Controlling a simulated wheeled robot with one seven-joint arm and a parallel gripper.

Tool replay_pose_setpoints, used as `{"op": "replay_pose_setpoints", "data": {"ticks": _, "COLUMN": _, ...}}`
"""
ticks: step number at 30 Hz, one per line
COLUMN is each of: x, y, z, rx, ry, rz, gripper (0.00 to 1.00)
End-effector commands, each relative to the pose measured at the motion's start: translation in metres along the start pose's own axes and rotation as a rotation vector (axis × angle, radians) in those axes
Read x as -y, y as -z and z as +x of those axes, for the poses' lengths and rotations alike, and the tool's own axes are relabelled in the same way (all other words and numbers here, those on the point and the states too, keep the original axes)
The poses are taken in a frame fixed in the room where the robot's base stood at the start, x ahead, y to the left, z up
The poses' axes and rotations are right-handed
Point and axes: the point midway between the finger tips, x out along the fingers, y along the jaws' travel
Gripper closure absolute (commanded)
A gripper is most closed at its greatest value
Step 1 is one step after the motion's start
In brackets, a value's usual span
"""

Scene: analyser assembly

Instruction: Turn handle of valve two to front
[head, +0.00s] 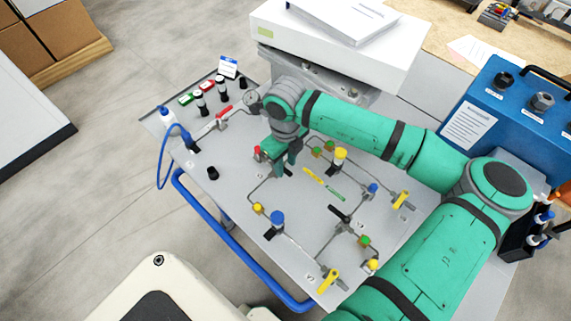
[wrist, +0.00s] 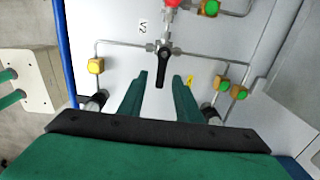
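Valve two has a black lever handle (wrist: 162,66) on a grey pipe fitting, beside the label "V2" (wrist: 142,26) in the wrist view. The lever points down in that picture, towards my palm. My gripper (wrist: 160,76) is open, with one green finger on each side of the lever's free end. The fingers look apart from the lever; I cannot tell their depth against it. In the head view my gripper (head: 284,168) is low over the panel near a small red handle (head: 257,153), and it seems to hide valve two's lever.
The grey panel (head: 235,180) carries pipes and several valves, including another black lever (head: 340,214), yellow handles (head: 400,200) and a blue knob (head: 277,218). A white device (head: 335,45) stands behind. A blue box (head: 510,110) is at the right.

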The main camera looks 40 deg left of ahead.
Motion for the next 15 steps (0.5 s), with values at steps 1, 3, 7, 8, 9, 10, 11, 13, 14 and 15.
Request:
{"op": "replay_pose_setpoints", "data": {"ticks": 1, "x": -0.0003, "y": 0.0002, "z": 0.0047, "rx": 0.000, "ry": -0.002, "rz": 0.001, "gripper": 0.69}}
{"op": "replay_pose_setpoints", "data": {"ticks": 3, "x": 0.0004, "y": 0.0005, "z": 0.0091, "rx": 0.000, "ry": 0.000, "rz": 0.001, "gripper": 0.69}}
{"op": "replay_pose_setpoints", "data": {"ticks": 7, "x": 0.0003, "y": 0.0005, "z": 0.0128, "rx": 0.000, "ry": 0.000, "rz": 0.001, "gripper": 0.69}}
{"op": "replay_pose_setpoints", "data": {"ticks": 8, "x": 0.0002, "y": 0.0005, "z": 0.0130, "rx": 0.000, "ry": 0.000, "rz": 0.001, "gripper": 0.69}}
{"op": "replay_pose_setpoints", "data": {"ticks": 9, "x": 0.0002, "y": 0.0005, "z": 0.0131, "rx": 0.000, "ry": 0.000, "rz": 0.001, "gripper": 0.69}}
{"op": "replay_pose_setpoints", "data": {"ticks": 10, "x": 0.0002, "y": 0.0005, "z": 0.0131, "rx": 0.000, "ry": 0.000, "rz": 0.001, "gripper": 0.69}}
{"op": "replay_pose_setpoints", "data": {"ticks": 11, "x": 0.0002, "y": 0.0004, "z": 0.0130, "rx": 0.000, "ry": 0.000, "rz": 0.001, "gripper": 0.69}}
{"op": "replay_pose_setpoints", "data": {"ticks": 13, "x": 0.0002, "y": 0.0004, "z": 0.0129, "rx": 0.000, "ry": 0.000, "rz": 0.001, "gripper": 0.69}}
{"op": "replay_pose_setpoints", "data": {"ticks": 14, "x": 0.0001, "y": 0.0004, "z": 0.0129, "rx": 0.000, "ry": 0.000, "rz": 0.001, "gripper": 0.69}}
{"op": "replay_pose_setpoints", "data": {"ticks": 15, "x": 0.0002, "y": 0.0004, "z": 0.0129, "rx": 0.000, "ry": 0.000, "rz": 0.001, "gripper": 0.78}}
